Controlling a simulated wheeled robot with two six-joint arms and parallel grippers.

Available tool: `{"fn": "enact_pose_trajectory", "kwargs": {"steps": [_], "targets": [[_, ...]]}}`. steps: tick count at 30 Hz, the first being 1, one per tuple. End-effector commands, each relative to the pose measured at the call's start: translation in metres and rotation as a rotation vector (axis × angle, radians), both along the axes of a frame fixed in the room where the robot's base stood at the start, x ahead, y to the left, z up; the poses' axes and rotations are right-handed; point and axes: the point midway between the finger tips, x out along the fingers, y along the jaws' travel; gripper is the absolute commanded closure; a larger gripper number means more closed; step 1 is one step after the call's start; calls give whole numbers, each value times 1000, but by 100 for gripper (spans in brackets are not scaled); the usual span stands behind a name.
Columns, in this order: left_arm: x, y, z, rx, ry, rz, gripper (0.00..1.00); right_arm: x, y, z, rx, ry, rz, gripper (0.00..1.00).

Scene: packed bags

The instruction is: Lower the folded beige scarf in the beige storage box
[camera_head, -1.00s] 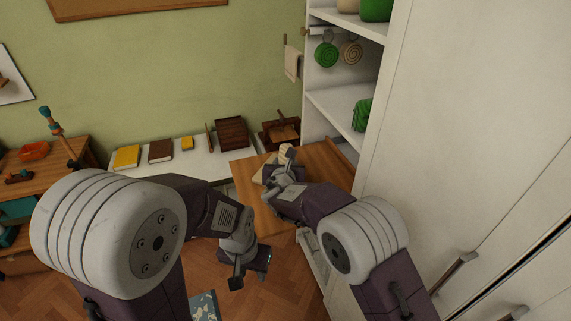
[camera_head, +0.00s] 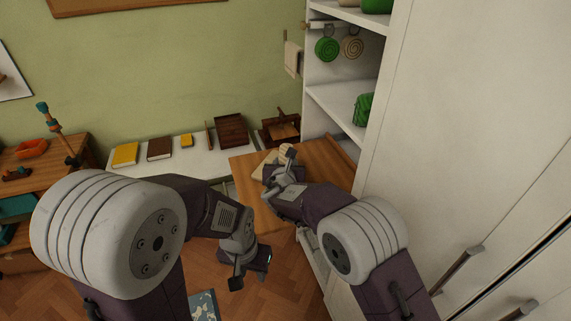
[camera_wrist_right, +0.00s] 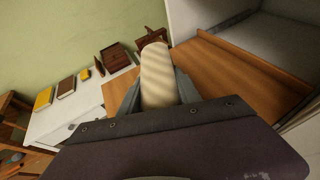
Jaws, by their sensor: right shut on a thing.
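The folded beige scarf (camera_wrist_right: 157,75) stands between the fingers of my right gripper (camera_wrist_right: 158,92) in the right wrist view, shown as a pale, lightly striped roll. In the head view my right gripper (camera_head: 280,165) is over the wooden tabletop, with a bit of the scarf (camera_head: 285,148) showing at its fingertips. A flat beige piece (camera_head: 262,161) shows just left of that gripper; I cannot tell whether it is the storage box. No box is clearly visible in the wrist view. My left gripper (camera_head: 251,272) hangs low over the floor, fingers apart and empty.
The wooden tabletop (camera_head: 244,166) meets a white shelf unit (camera_head: 335,108) on the right. A white bench (camera_head: 185,165) along the wall bears books and a dark brown tray (camera_head: 232,130). Another brown wooden container (camera_head: 280,128) stands behind the tabletop.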

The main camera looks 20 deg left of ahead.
Motion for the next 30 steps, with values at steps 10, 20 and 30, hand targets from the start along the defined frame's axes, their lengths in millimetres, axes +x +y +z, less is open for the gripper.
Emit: {"fn": "enact_pose_trajectory", "kwargs": {"steps": [10,20,30], "targets": [[0,0,-8,0,0,0,64,0,0,-7,0,-1,0,100],[0,0,-15,0,0,0,64,0,0,-14,0,-1,0,100],[0,0,-20,0,0,0,64,0,0,-19,0,-1,0,100]]}}
